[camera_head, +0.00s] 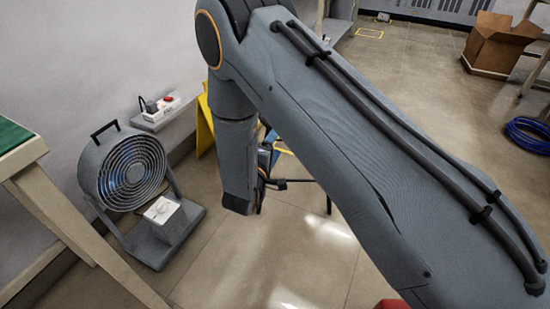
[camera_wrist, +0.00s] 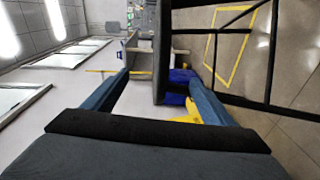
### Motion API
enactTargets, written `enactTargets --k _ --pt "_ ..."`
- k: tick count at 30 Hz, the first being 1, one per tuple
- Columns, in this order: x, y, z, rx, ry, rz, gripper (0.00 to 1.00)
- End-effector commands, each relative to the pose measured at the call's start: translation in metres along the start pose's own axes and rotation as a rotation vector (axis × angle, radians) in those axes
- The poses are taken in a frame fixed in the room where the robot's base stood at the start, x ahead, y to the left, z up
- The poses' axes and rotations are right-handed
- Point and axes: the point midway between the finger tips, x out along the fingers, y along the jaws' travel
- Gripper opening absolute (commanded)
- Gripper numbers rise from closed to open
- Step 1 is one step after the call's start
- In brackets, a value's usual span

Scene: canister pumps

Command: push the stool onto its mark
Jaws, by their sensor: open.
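The stool is mostly hidden behind my arm in the head view; its thin dark legs (camera_head: 328,200) show below the arm. In the wrist view, which is turned sideways, its dark seat (camera_wrist: 160,60) is edge-on ahead of my gripper, with the legs running right. My gripper (camera_wrist: 158,78) is open, with nothing clearly held; the seat edge shows between the fingers, and contact cannot be told. A yellow floor outline (camera_wrist: 236,72), seen past the stool's legs, looks like the mark.
A drum fan (camera_head: 125,173) stands at left by a green-topped table (camera_head: 14,138). A cardboard box (camera_head: 497,45) and blue coil (camera_head: 528,135) lie at right.

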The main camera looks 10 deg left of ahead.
Motion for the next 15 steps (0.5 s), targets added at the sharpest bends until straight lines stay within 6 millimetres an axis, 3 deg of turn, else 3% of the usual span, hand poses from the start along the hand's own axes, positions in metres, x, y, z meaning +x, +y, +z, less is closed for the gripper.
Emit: enactTargets --k 1,7,15 --pt "-0.003 -0.011 -0.001 -0.032 -0.003 0.027 0.78" --pt "-0.004 -0.014 -0.001 -0.082 -0.017 0.076 0.78" --pt "0.027 -0.012 0.0 -0.079 -0.018 0.076 0.78"
